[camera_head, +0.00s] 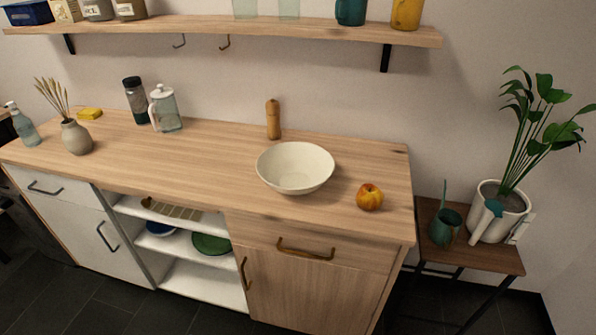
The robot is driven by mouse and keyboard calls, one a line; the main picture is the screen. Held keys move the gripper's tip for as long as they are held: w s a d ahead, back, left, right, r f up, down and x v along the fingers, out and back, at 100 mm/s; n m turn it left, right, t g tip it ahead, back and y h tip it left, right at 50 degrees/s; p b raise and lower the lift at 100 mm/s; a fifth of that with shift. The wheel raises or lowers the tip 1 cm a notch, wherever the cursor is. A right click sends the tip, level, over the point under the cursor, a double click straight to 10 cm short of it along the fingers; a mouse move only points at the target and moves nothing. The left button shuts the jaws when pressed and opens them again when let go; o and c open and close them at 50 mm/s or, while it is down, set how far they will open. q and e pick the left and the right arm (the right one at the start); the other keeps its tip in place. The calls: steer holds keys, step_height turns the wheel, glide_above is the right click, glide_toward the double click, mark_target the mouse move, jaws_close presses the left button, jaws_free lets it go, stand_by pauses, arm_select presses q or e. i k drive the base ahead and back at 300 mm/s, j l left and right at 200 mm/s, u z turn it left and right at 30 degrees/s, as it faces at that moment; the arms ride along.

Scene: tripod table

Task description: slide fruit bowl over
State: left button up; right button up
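A cream-white, wide bowl (295,167) stands upright on the wooden counter (220,165), right of the middle. It looks empty inside. A red-yellow apple (369,197) sits on the counter to the right of the bowl, apart from it and near the front edge. Neither of my grippers shows in the head view.
A wooden pepper mill (273,119) stands just behind the bowl. A glass jug (164,108), dark jar (135,100), yellow sponge (90,113) and vase (76,137) are further left. The counter left of the bowl is clear. A side table (500,258) with a plant stands right.

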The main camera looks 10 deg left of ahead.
mark_target(289, 169)
steer(key=i+l+u, duration=0.15)
steer(key=l, duration=0.45)
steer(key=i+l+u, duration=0.1)
steer(key=l, duration=0.45)
steer(key=i+l+u, duration=0.15)
steer(key=l, duration=0.5)
steer(key=i+l+u, duration=0.15)
steer(key=l, duration=0.45)
steer(key=k, duration=0.05)
